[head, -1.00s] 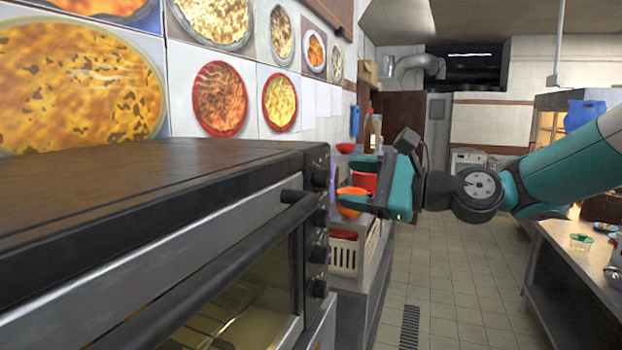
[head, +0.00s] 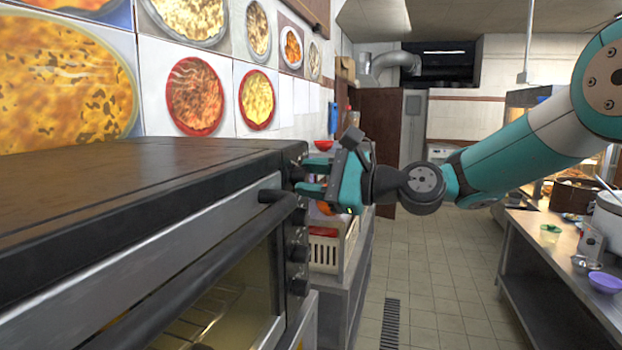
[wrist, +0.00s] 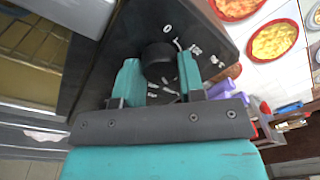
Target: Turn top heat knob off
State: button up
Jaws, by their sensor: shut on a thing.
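The top heat knob (wrist: 157,58) is a round black knob on the oven's dark control panel, with white markings around it. My gripper (wrist: 160,74) is shut on it, with one teal finger at each side in the wrist view. In the head view my gripper (head: 308,178) reaches in from the right at the top of the panel. The top knob (head: 297,173) is partly hidden by the fingers there. The exact angle of the knob's pointer cannot be told.
Several lower knobs, one of them here (head: 299,253), run down the panel. The oven's door handle (head: 215,265) juts out to the left. A white basket (head: 324,254) stands beyond the oven. A steel counter (head: 545,235) is at the right, and the floor between is clear.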

jog(key=n+b, duration=0.1)
jog(key=b, duration=0.1)
jog(key=n+b, duration=0.2)
jog(key=shift+f, duration=0.25)
jog(key=n+b, duration=0.3)
jog(key=shift+y, duration=0.4)
jog(key=n+b, duration=0.8)
jog(key=n, duration=0.1)
jog(key=shift+y+b, duration=0.3)
jog(key=shift+b, duration=0.1)
jog(key=n+g+b, duration=0.1)
jog(key=n+b, duration=0.2)
jog(key=n, duration=0.1)
jog(key=shift+n+b, duration=0.3)
jog(key=shift+n, duration=0.1)
jog(key=n+b, duration=0.2)
jog(key=n, duration=0.3)
jog(key=shift+w+r+g+b, duration=0.1)
jog(key=shift+r+g+b, duration=0.05)
jog(key=shift+g+b, duration=0.2)
jog(key=shift+n, duration=0.4)
